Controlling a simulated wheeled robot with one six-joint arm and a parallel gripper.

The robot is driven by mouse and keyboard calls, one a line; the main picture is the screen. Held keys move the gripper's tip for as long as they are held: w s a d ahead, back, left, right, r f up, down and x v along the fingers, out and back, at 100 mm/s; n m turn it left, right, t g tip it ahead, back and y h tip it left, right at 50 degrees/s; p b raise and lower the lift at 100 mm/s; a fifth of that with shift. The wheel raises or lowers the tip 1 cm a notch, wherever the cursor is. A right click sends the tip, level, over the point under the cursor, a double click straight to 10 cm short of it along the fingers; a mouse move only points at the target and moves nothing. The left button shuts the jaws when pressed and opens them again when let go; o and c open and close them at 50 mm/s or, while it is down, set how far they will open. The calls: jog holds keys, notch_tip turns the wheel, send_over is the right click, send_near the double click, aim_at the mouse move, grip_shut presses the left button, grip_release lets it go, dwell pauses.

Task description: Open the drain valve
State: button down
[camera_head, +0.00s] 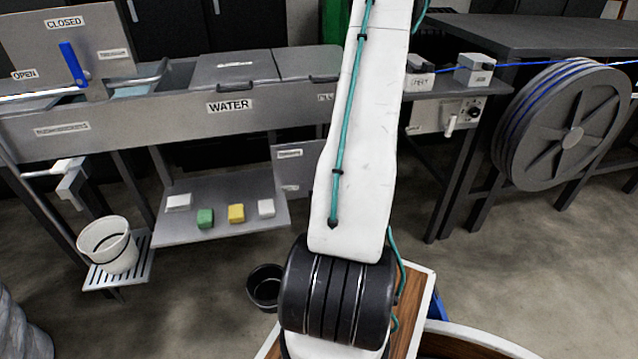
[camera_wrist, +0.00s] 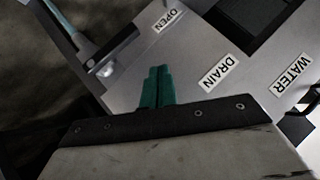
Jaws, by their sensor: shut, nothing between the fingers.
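In the wrist view, a DRAIN label (camera_wrist: 218,72) and an OPEN label (camera_wrist: 166,20) are on a grey panel (camera_wrist: 190,50). A pale rod-like handle (camera_wrist: 68,22) comes in from the upper left and ends at a metal fitting (camera_wrist: 103,68) on the panel's edge, near OPEN; I take it for the drain valve's lever, but cannot be sure. My gripper (camera_wrist: 158,72), with green fingers, is shut and empty. It points at the panel, to the right of the fitting and apart from it. In the head view my arm hides this spot, and the gripper is out of sight.
The head view shows the WATER trough (camera_head: 150,122), a blue lever (camera_head: 73,64) between OPEN and CLOSED signs, a pail (camera_head: 107,245) at the left, and a shelf (camera_head: 235,228) with coloured blocks. A reel of blue cable (camera_head: 560,125) stands right. A black bucket (camera_head: 265,287) is on the floor.

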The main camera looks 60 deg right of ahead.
jog(key=s+a+r, duration=0.2)
jog(key=r, duration=0.1)
jog(key=shift+s+a+r, duration=0.2)
jog(key=shift+a+r, duration=0.05)
dwell(0.5)
jog(key=w+a+r+g+y, duration=0.1)
jog(key=w+a+r+y, duration=0.2)
jog(key=a, duration=0.4)
jog(key=w+a+r+g+y, duration=0.1)
jog(key=a+r+y, duration=0.35)
jog(key=a, duration=0.35)
jog(key=w+a+r+g+y, duration=0.1)
jog(key=w+a+r+y, duration=0.15)
jog(key=a+r, duration=0.35)
jog(key=s+a+r+n+g+h, duration=0.2)
jog(key=s+a+r+n, duration=0.1)
jog(key=a, duration=0.4)
jog(key=s+a+r+n+g+h, duration=0.1)
jog(key=s+a+r+n+h, duration=0.1)
jog(key=a+r+n, duration=0.3)
jog(key=s+a+r+n+g+h, duration=0.2)
jog(key=s+a+r+n, duration=0.3)
jog(key=a, duration=0.5)
jog(key=shift+r+g, duration=0.3)
jog(key=shift+r, duration=0.35)
